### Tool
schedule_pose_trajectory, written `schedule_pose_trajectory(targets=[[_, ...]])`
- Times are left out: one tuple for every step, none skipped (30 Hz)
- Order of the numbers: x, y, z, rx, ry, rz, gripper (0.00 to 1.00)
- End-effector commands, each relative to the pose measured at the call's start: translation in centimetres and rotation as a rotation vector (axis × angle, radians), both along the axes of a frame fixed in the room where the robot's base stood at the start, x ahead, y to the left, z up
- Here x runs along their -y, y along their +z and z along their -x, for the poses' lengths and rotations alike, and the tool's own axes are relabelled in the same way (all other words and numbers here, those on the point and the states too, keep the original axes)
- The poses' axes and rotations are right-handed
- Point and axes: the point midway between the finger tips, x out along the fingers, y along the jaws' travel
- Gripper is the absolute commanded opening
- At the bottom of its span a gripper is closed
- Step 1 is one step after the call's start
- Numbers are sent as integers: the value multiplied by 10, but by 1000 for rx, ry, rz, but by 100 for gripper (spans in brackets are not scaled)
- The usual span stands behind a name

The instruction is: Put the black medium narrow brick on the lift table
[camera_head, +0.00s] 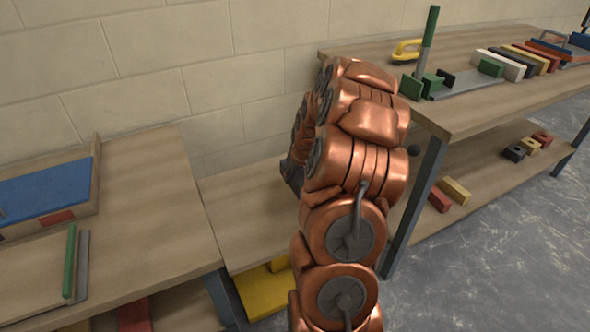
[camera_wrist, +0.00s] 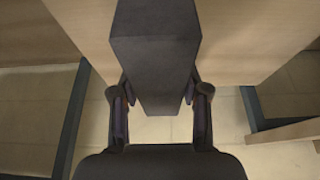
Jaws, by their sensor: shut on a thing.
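The black brick (camera_wrist: 155,50) shows large in the wrist view, a long dark block between the two fingers of my gripper (camera_wrist: 160,98). My gripper is shut on it, and wooden surfaces show beyond it. In the head view my arm hides the brick, and only a dark part of my gripper (camera_head: 292,174) shows at the arm's left edge. It is over or beside a low wooden top (camera_head: 245,215) between two benches, with yellow parts (camera_head: 266,292) below; this looks like the lift table. I cannot tell whether the brick touches it.
The left bench (camera_head: 150,190) holds a tray with a blue panel (camera_head: 45,187) and a green-handled tool (camera_head: 70,262). The right bench (camera_head: 470,120) holds a row of coloured bricks, a yellow-handled tool (camera_head: 407,50) and green blocks. Bricks lie on its lower shelf. The low top's visible part is bare.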

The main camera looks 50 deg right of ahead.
Motion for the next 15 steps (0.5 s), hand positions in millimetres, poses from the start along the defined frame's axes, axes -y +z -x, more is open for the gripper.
schedule_pose_trajectory(targets=[[1,-7,0,1,-1,1,0],[1,-10,0,2,-2,1,0],[1,-14,0,2,-3,2,0],[1,-17,0,2,-3,2,0],[1,-20,0,3,-3,2,0],[1,-23,0,3,-3,2,0],[1,-26,0,3,-3,2,0],[1,-29,0,2,-3,2,0],[1,-33,0,2,-2,2,0],[1,-36,0,2,-2,2,0],[1,-39,0,2,-2,2,0],[1,-43,0,2,-2,2,0],[1,-46,0,2,-2,2,0],[1,-49,0,2,-2,2,0],[2,-52,0,3,-2,3,0]])
